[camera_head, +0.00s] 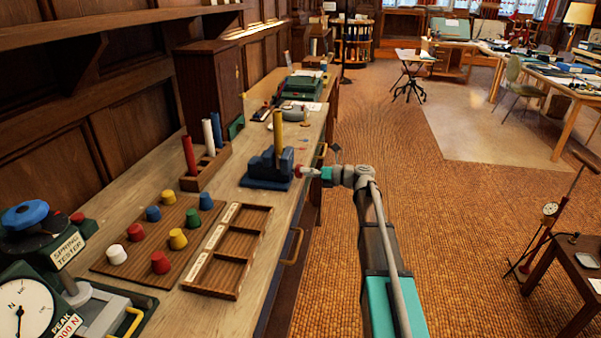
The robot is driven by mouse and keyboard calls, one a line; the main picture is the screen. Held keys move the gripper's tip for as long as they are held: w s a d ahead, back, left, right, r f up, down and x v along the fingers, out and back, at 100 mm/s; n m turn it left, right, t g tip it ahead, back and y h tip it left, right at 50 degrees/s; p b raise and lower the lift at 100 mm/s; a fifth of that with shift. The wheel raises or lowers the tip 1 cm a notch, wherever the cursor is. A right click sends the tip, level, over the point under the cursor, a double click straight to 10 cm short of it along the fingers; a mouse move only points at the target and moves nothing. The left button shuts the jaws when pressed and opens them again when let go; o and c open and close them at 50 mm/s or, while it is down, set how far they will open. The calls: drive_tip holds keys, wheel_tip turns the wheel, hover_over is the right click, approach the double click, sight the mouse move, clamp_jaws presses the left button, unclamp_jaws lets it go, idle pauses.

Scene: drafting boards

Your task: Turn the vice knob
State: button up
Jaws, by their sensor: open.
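The blue vice (262,172) stands upright on the wooden bench, near its front edge. A yellow bar (278,130) stands upright in the vice's top. The small red vice knob (298,170) is on the vice's right side, facing the room. My gripper (307,172) reaches in from the right at knob height, with its tip end right at the knob. It is open. The fingers are too small to tell whether they are around the knob or just beside it, or whether they touch it.
A wooden block with red and white cylinders (205,172) stands left of the vice. A pegboard (130,262) with several coloured knobs and an empty divided tray (205,283) lie nearer. A spring tester (85,300) is at front left. The floor (430,210) right of the bench is clear.

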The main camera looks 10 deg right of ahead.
drive_tip(key=v, duration=1)
drive_tip(key=shift+d, duration=0.35)
drive_tip(key=shift+s, duration=0.1)
